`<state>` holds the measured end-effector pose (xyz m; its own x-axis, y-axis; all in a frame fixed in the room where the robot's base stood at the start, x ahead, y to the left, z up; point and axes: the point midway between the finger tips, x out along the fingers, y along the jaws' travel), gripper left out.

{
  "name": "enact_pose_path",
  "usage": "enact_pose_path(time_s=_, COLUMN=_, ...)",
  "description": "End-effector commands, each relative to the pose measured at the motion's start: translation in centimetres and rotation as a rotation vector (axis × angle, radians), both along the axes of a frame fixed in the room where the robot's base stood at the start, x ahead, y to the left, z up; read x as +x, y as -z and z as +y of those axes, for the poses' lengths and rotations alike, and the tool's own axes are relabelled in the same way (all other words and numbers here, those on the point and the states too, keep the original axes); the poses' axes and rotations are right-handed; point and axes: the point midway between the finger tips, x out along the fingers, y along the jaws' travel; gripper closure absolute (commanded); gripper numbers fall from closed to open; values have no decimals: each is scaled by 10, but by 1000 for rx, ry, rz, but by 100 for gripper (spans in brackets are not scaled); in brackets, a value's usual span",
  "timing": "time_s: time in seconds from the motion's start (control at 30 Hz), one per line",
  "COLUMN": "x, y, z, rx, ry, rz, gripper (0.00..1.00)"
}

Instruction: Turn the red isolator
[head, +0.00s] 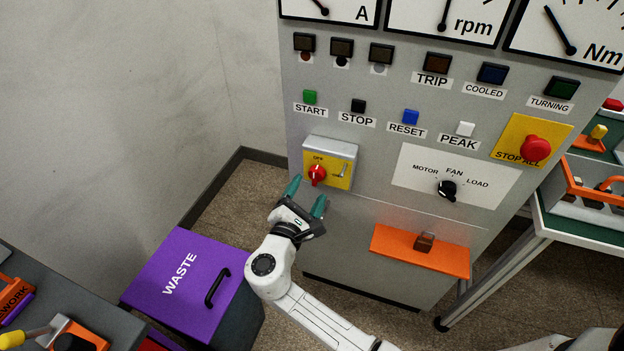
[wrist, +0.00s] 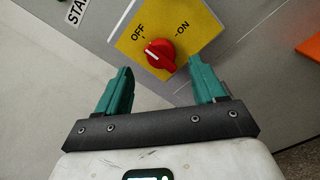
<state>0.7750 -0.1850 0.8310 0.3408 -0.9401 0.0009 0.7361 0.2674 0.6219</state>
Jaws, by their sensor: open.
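The red isolator (head: 317,174) is a round red knob on a yellow plate (head: 341,181) at the lower left of the grey cabinet front. In the wrist view the red isolator (wrist: 160,53) has a white mark on its left side, near the OFF label, and ON is to the right. My gripper (head: 307,193) is open and empty just in front of and below the knob. In the wrist view its green fingers (wrist: 160,78) stand apart, one on each side of the knob and short of it. I see no contact.
Above the isolator are the START (head: 309,97), STOP (head: 358,106) and RESET (head: 410,117) buttons. A black selector (head: 447,189) and red stop button (head: 535,148) are to the right. A purple waste bin (head: 190,275) stands at lower left. An orange ledge (head: 400,246) juts out below.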

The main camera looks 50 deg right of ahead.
Motion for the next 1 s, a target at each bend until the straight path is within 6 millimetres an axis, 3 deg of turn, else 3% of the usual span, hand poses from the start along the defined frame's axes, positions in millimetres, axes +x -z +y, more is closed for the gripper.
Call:
enact_pose_path(time_s=0.1, x=7, y=-1, z=-20, rx=-1, ry=2, rz=-1, gripper=31)
enact_pose_path(time_s=0.3, x=14, y=-1, z=-39, rx=0, ry=1, rz=-2, gripper=31)
enact_pose_path(time_s=0.67, x=16, y=0, z=-43, rx=1, ry=-1, rz=-2, gripper=31)
enact_pose_path(time_s=1.0, x=16, y=0, z=-43, rx=1, ry=-1, rz=-2, gripper=62)
